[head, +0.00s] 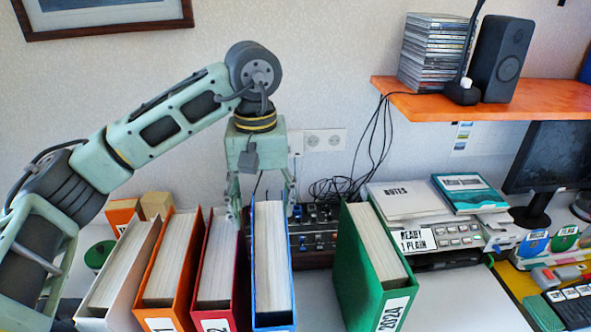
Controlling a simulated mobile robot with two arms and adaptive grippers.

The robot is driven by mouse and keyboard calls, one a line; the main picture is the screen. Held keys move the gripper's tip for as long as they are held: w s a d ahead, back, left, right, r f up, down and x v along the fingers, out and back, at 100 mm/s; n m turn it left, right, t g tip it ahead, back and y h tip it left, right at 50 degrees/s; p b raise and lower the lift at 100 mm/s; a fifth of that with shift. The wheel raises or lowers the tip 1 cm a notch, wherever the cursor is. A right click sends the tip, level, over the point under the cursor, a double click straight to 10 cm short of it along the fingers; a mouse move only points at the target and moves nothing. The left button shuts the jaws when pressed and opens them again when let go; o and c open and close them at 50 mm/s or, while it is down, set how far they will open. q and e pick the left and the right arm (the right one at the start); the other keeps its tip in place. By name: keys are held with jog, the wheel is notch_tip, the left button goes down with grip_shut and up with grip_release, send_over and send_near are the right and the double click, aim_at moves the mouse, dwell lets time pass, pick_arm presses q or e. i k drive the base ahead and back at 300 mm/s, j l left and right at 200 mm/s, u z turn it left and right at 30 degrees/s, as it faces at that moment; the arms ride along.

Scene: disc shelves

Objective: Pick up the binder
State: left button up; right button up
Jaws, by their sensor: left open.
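Several binders stand upright in a row: white (118,268), orange (168,262), red (218,262) and blue (272,265). A green binder (375,262) stands apart to the right, labelled 2024. The task does not say which binder it means. My left gripper (262,208) points down at the far end of the blue binder. It is open, with one finger near the gap between the red and blue binders and the other near the blue binder's right side. I cannot tell whether the fingers touch it. My right gripper is not in view.
A black device with knobs (312,235) and tangled cables (340,188) lie behind, between the blue and green binders. A printer (440,232) stands behind the green one. An orange shelf (520,102) holds a speaker (502,60) and disc cases (432,55).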

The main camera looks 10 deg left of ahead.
aim_at(275, 309)
jog(key=k, duration=1.5)
